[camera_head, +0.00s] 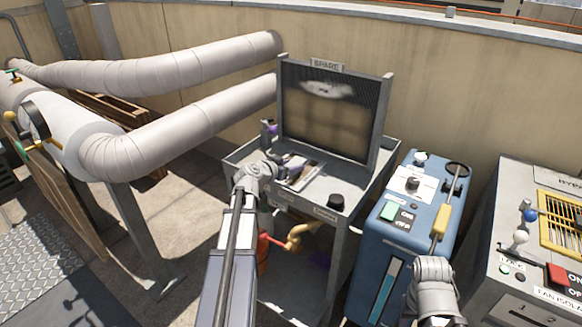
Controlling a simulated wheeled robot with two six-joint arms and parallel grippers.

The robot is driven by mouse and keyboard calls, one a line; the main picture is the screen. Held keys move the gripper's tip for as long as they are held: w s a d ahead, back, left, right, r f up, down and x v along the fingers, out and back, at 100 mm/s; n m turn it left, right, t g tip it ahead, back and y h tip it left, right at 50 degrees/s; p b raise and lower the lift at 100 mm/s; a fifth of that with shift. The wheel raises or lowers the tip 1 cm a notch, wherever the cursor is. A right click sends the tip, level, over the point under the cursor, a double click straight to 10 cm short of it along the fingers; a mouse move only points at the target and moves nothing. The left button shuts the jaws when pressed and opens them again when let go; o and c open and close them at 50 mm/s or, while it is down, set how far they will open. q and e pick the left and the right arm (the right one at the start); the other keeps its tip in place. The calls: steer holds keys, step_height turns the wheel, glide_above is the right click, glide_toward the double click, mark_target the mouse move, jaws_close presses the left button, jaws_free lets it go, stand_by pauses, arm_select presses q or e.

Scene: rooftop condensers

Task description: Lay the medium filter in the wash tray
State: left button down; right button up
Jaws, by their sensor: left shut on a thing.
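My left gripper (289,167) is shut over the top of the grey metal cart (233,160). It is shut on a small flat grey piece (309,177), low over the cart top; I cannot tell whether this is the medium filter or whether it touches the surface. A framed dark mesh panel (325,120) stands upright at the back of the cart, under a SPARE sign (326,65). No part is clearly readable as the wash tray. My right wrist shows at the bottom right, before the blue unit (365,245); its fingers are not clear.
The blue unit has a yellow-handled lever (440,220). A grey control box (510,235) stands at the right. Thick pale ducts (160,75) run at the left, with open floor (190,225) below.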

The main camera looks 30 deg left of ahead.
arm_select(q)
steer(key=shift+c, duration=1)
jaws_free()
steer(key=shift+r+p, duration=0.2)
steer(key=shift+p, duration=0.1)
steer(key=p+v, duration=0.4)
steer(key=v, duration=0.7)
steer(key=shift+s, duration=0.15)
steer(key=shift+s+r, duration=0.1)
steer(key=shift+s, duration=0.25)
